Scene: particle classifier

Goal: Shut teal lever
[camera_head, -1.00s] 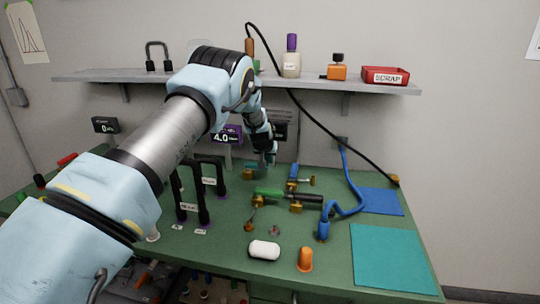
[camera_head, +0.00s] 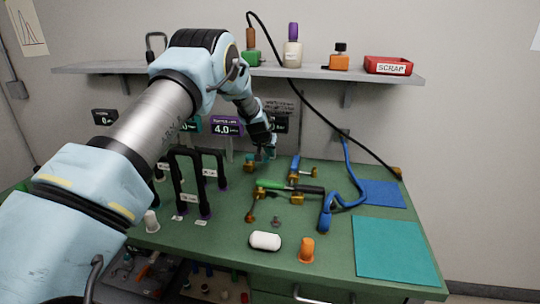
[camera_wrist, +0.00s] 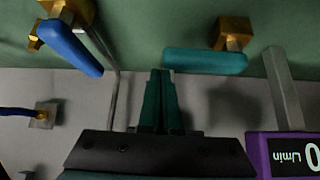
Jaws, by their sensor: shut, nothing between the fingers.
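The teal lever (camera_wrist: 205,62) sits on a brass valve (camera_wrist: 234,34) in the wrist view. It lies across the picture, pointing left from the valve. My gripper (camera_wrist: 160,73) is shut and empty, its fingertips just beside the lever's left end. I cannot tell whether they touch it. In the head view my gripper (camera_head: 268,152) is at the back of the green bench by the brass valve (camera_head: 249,168), and my fingers and the small scale make the lever hard to make out.
A blue lever (camera_wrist: 73,48) on another brass valve is left in the wrist view. A purple flow display (camera_wrist: 285,153) is at lower right. In the head view, black upright handles (camera_head: 190,180) stand left of the valves and a green-handled tool (camera_head: 275,184) lies in front.

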